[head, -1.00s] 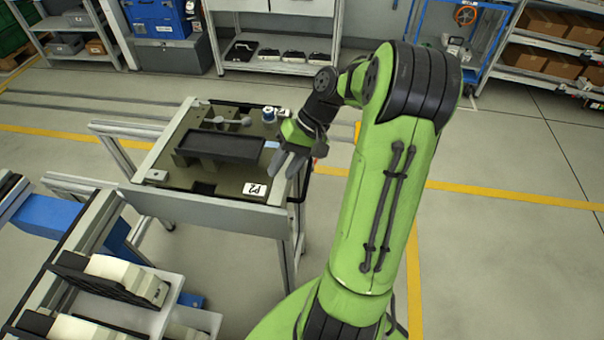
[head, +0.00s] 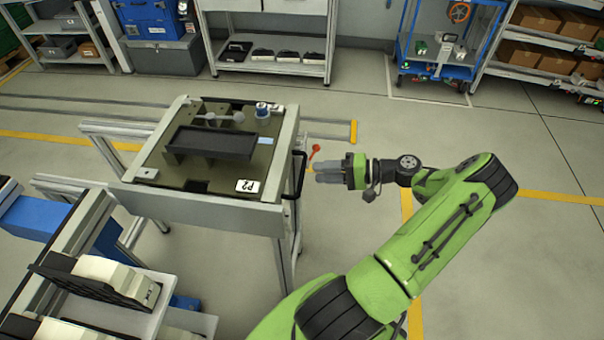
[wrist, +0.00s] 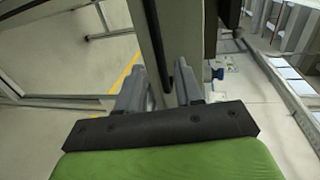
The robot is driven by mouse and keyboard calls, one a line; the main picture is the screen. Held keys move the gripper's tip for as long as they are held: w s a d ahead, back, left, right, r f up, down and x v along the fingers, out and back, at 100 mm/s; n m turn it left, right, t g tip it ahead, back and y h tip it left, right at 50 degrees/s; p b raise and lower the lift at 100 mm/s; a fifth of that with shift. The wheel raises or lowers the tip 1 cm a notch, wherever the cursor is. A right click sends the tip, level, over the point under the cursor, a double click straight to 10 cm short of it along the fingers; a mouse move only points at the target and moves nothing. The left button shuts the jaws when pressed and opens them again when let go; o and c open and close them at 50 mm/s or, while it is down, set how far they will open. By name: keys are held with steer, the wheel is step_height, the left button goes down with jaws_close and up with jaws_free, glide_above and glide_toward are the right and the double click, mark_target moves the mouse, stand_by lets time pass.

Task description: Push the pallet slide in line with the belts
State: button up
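The pallet slide (head: 205,209) is a grey metal-framed stand bearing a dark olive pallet (head: 210,178) marked P2 with a long black tray on it. A black bar handle (head: 297,176) is on its right side. My gripper (head: 318,171) points left at this handle from the right, apparently just short of it in the head view. In the wrist view, my two grey fingers (wrist: 161,87) are apart, with the dark handle bar (wrist: 157,45) and the slide's frame showing between them. Whether they touch the handle cannot be told. The belt section (head: 75,235) is at the lower left.
A red-knobbed lever (head: 315,151) stands just behind my gripper. Black and white parts (head: 105,275) lie on a rack at the lower left. Floor rails (head: 353,131) run behind the slide. Shelves (head: 272,28) line the back. Floor to the right is mostly free.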

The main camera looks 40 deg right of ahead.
mark_target(302, 171)
steer(key=x, duration=0.6)
steer(key=shift+w+a+b, duration=0.1)
steer(key=shift+w+b, duration=0.05)
steer(key=shift+b, duration=0.15)
jaws_close()
